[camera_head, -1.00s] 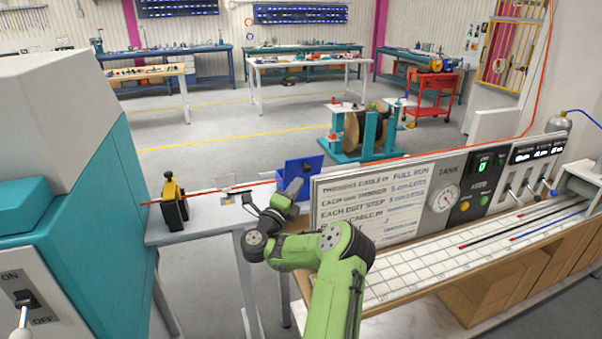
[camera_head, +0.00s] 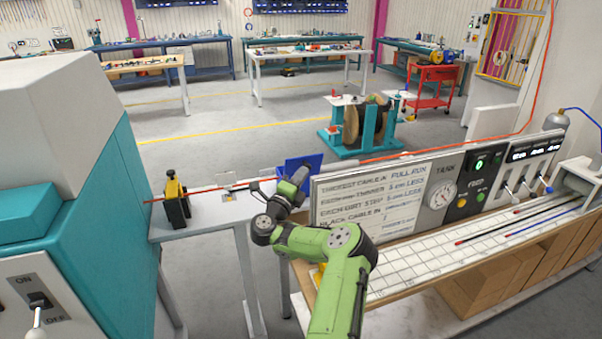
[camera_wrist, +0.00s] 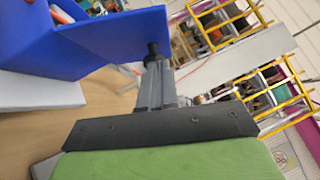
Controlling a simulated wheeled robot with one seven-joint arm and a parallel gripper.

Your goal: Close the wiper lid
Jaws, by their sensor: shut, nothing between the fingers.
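The wiper is a blue box (camera_wrist: 45,45) whose open side shows at upper left in the wrist view. Its flat blue lid (camera_wrist: 115,35) stands open, angled away from the box. In the head view the blue lid (camera_head: 314,162) shows behind my wrist, which hides much of the box. My gripper (camera_wrist: 152,48) is shut and empty. Its dark fingertips overlap the lid's lower edge in the wrist view, at or very near the lid; I cannot tell whether they touch.
A red cable (camera_head: 215,189) runs across the grey table past a yellow-black clamp (camera_head: 176,203) and a small clear plate (camera_head: 228,187). The sign panel (camera_head: 365,195) stands close to the right of my arm. A teal machine (camera_head: 110,230) fills the left.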

